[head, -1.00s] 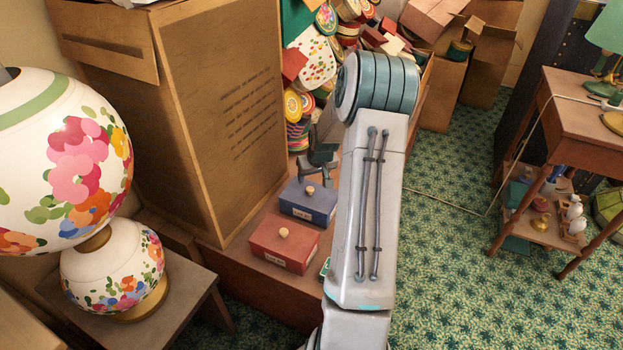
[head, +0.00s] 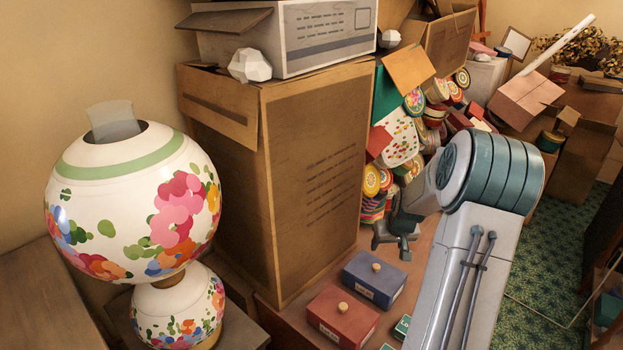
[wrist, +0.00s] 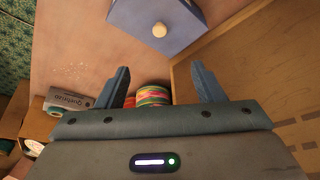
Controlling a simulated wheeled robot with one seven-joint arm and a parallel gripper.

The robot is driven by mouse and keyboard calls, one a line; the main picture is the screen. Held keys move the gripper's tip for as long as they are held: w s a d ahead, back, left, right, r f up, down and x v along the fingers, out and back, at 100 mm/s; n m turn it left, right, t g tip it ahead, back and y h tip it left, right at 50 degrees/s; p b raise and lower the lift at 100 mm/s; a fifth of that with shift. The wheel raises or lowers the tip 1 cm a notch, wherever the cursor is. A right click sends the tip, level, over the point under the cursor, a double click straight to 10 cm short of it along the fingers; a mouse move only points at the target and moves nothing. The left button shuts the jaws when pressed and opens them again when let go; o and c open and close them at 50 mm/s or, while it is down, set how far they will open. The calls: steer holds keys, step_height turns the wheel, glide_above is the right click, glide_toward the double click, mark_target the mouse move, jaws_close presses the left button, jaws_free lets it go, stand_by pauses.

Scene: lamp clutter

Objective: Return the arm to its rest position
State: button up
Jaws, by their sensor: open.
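My arm rises from the bottom of the head view to a teal-banded joint at the right of centre. My gripper (head: 392,240) hangs beyond that joint, beside the tall cardboard box and above the low wooden surface. In the wrist view my gripper (wrist: 160,85) shows two blue-grey fingers spread apart, with nothing held between them. A blue box with a round knob (wrist: 158,22) lies beyond the fingertips at the top of the wrist view. The same blue box (head: 372,282) and a red box with a knob (head: 340,318) sit below my gripper in the head view.
A tall cardboard box (head: 300,180) stands left of my gripper. A floral lamp (head: 135,200) stands at the far left. Stacked colourful tins and boxes (head: 400,150) crowd behind my gripper. Patterned green carpet (head: 560,245) is open at the right.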

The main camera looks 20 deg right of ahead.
steer(key=s+a+r+n+g+p, duration=0.1)
steer(key=s+a+r+p, duration=0.3)
steer(key=a+r+p, duration=0.5)
steer(key=s+a+r+n+p, duration=0.1)
steer(key=s+a+r+p, duration=0.2)
steer(key=a+r, duration=0.75)
steer(key=s+a+r+p, duration=0.4)
steer(key=s+r+p, duration=0.1)
steer(key=s+r, duration=0.3)
steer(key=s+a+r+y+p, duration=0.1)
steer(key=s+a+r+p, duration=0.4)
steer(key=s+r, duration=0.4)
steer(key=shift+r+n+g+p, duration=0.35)
steer(key=shift+r+p, duration=0.4)
steer(key=shift+r, duration=0.45)
